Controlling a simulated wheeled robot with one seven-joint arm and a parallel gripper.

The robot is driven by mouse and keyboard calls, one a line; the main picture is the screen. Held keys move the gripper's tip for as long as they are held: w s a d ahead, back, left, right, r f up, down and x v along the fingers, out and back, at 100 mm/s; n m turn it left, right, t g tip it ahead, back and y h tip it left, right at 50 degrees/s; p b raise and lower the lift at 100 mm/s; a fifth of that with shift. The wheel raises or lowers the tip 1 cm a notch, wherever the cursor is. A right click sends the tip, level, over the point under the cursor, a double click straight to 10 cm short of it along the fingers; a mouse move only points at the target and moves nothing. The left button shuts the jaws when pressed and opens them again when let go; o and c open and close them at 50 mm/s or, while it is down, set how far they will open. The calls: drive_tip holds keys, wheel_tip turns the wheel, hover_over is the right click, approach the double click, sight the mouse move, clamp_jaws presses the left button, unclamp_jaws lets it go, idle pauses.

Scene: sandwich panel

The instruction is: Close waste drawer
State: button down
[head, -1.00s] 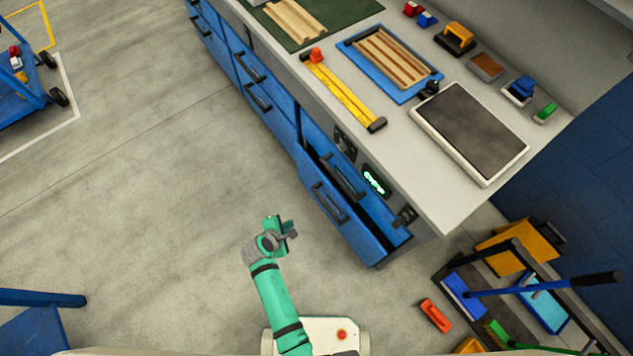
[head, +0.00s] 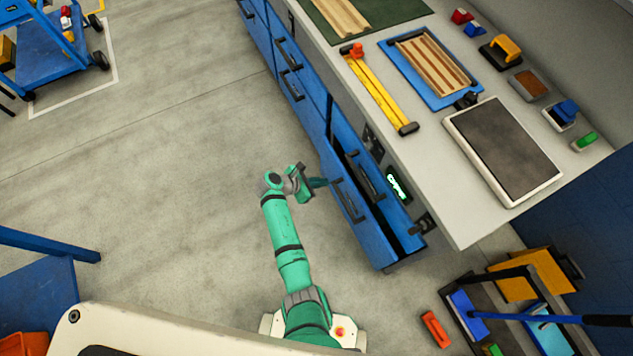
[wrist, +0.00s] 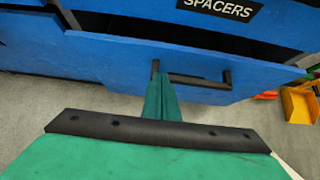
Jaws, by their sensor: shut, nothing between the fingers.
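The open drawer has a blue front (head: 372,235) with a dark bar handle and stands out from the lower right end of the blue cabinet. Its dark inside shows as a gap behind the front. In the wrist view, the drawer front (wrist: 120,75) spans the picture, with its handle (wrist: 198,79) near the middle. No waste label is readable on it. My gripper (head: 319,183) is shut and empty, pointing at the front. In the wrist view, its fingertips (wrist: 164,82) overlap the left part of the handle; I cannot tell whether they touch.
A panel labelled SPACERS (wrist: 218,12) is above the open drawer. The worktop (head: 425,170) overhangs the cabinet and holds boards and tools. A cart with bins (head: 530,285) and an orange item (head: 435,329) stand right of the drawer. The floor left of my arm is clear.

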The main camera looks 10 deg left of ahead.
sight(344, 177)
drive_tip(key=w+d+f, duration=0.1)
drive_tip(key=w+d, duration=0.1)
drive_tip(key=d, duration=0.1)
drive_tip(key=w+d+f, duration=0.1)
drive_tip(key=shift+w+d+f, duration=0.25)
drive_tip(key=shift+d+f, duration=0.05)
drive_tip(key=shift+f, duration=0.05)
drive_tip(key=shift+w+d, duration=0.3)
drive_tip(key=shift+d, duration=0.1)
drive_tip(key=shift+w, duration=0.1)
